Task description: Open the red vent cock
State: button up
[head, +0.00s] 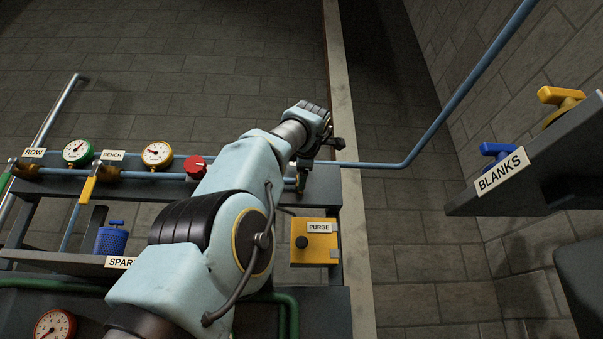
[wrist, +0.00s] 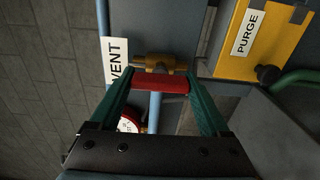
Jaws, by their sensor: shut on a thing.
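The red vent cock's handle (wrist: 160,85) is a short red bar, level across the middle of the wrist view. Its brass body (wrist: 155,63) shows just above it, beside a white label reading VENT (wrist: 115,65). My gripper (wrist: 161,80) has its two green fingers at the two ends of the red bar, shut on it. In the wrist view the bar lies across a blue pipe (wrist: 155,112) behind it.
A yellow PURGE box (head: 314,250) with a black button stands close by. A BLANKS shelf (head: 540,150) is at right.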

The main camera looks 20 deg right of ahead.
jog(key=o, duration=1.2)
jog(key=b+v, duration=0.4)
jog(key=v, duration=0.6)
jog(key=shift+s+a, duration=0.1)
jog(key=shift+s, duration=0.3)
